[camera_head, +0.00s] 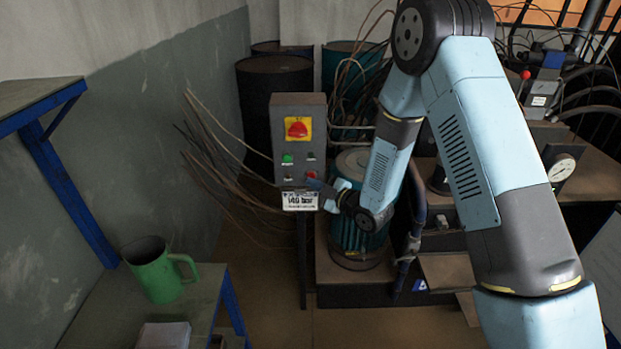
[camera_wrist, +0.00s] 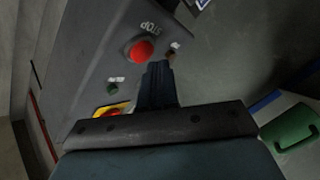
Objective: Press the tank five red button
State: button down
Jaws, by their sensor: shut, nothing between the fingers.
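A grey control box (camera_head: 290,105) stands on a post left of my arm. Its lower right holds a red button (camera_head: 311,175), which shows in the wrist view as a round red button (camera_wrist: 140,51) lettered STOP. My gripper (camera_head: 320,184) is at the box's lower right corner. In the wrist view its fingers (camera_wrist: 158,68) are together and empty, their tips just beside the red button. I cannot tell whether they touch the button or the panel. I see no readable "tank five" marking.
The box also has a green button (camera_head: 287,159), a red switch on a yellow plate (camera_head: 298,128) and a "140 bar" sign (camera_head: 300,201). A teal motor (camera_head: 358,235) stands behind my gripper. A green jug (camera_head: 155,272) is on the lower left shelf.

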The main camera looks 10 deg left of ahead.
jog(key=shift+s, duration=0.2)
jog(key=shift+s+d, duration=0.2)
jog(key=shift+s, duration=0.6)
jog(key=shift+s+d, duration=0.25)
jog(key=shift+s, duration=0.55)
jog(key=shift+s+d, duration=0.2)
jog(key=shift+s, duration=0.6)
